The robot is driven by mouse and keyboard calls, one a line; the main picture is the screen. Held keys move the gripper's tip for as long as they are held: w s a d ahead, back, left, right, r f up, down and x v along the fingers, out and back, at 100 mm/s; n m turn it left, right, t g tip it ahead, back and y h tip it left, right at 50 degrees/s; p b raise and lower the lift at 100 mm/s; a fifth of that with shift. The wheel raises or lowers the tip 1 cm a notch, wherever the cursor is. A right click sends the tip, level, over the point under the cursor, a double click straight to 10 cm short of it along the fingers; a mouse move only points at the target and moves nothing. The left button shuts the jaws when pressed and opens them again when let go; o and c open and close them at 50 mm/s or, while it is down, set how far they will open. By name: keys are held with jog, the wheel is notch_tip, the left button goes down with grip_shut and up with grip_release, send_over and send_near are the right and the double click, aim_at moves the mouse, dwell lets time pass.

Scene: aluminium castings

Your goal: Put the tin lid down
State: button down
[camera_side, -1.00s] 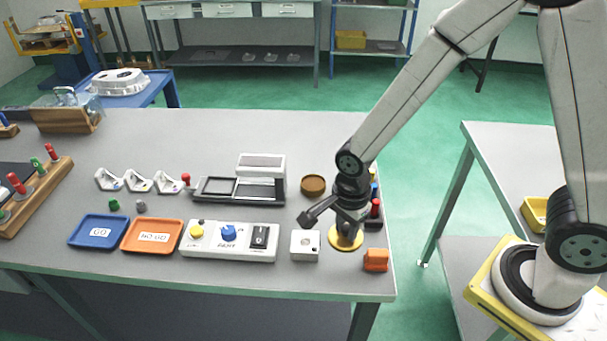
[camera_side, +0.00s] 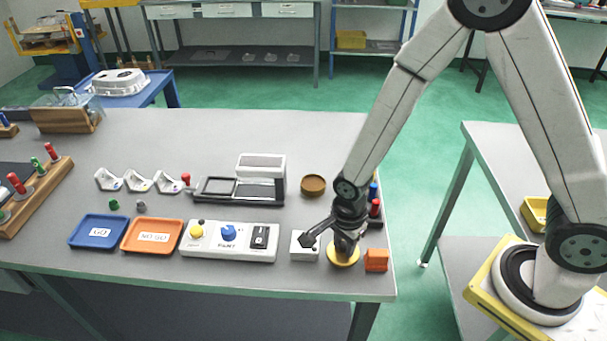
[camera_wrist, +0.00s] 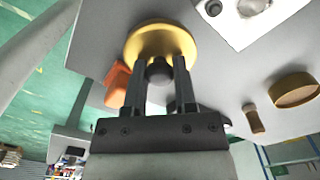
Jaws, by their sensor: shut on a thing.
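The tin lid is a round yellow disc (camera_side: 343,258) near the front right of the grey table. In the wrist view the lid (camera_wrist: 150,42) lies beyond my fingertips, with a dark round knob (camera_wrist: 158,70) between them. My gripper (camera_wrist: 160,75) is shut on this knob. In the side view my gripper (camera_side: 346,243) points down over the lid. The lid looks level and low, at or very near the table top; I cannot tell whether it touches.
A white block (camera_side: 303,250) stands close to the lid's left. An orange block (camera_side: 376,261) is close to its right, near the table edge. A brown round dish (camera_side: 313,184) sits behind. A white control box (camera_side: 215,250) stands farther left.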

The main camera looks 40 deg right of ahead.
aim_at(345, 244)
jog(key=shift+f, duration=1.2)
jog(key=shift+f, duration=0.15)
jog(key=shift+c, duration=2)
grip_release()
jog(key=shift+r, duration=6.2)
